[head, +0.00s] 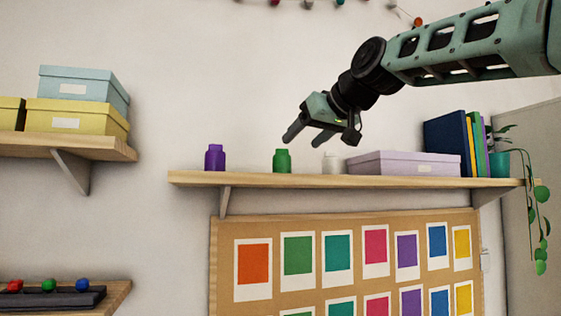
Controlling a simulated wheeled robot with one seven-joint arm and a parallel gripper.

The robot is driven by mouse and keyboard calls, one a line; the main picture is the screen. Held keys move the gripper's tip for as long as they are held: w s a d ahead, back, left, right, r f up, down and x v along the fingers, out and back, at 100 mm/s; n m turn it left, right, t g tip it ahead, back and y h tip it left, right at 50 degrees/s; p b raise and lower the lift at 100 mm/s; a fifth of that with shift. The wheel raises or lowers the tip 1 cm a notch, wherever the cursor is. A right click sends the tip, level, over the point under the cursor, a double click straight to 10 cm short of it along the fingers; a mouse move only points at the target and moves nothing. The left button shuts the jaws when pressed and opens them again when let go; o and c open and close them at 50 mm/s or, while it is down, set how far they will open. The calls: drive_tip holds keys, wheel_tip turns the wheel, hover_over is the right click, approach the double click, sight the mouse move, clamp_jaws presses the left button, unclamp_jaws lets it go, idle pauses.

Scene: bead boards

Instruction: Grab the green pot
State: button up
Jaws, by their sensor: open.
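The green pot (282,161) stands upright on the wooden wall shelf (240,180), between a purple pot (215,158) on its left and a white pot (331,163) on its right. My gripper (306,141) is open and empty. In the picture it shows above and a little to the right of the green pot, its fingers pointing down and left. The fingers do not appear to touch any pot. How far they are from the shelf in depth, I cannot tell.
A lilac box (403,163), upright books (450,142) and a trailing plant (540,193) fill the shelf's right part. Stacked boxes (75,116) sit on a left shelf. A board of coloured cards (345,265) hangs below. The shelf is clear between the pots.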

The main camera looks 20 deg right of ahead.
sight(287, 156)
drive_tip(key=p+x, duration=0.4)
drive_tip(key=x, duration=0.4)
drive_tip(key=shift+w+f, duration=0.3)
drive_tip(key=shift+w, duration=0.05)
drive_tip(key=c, duration=1.1)
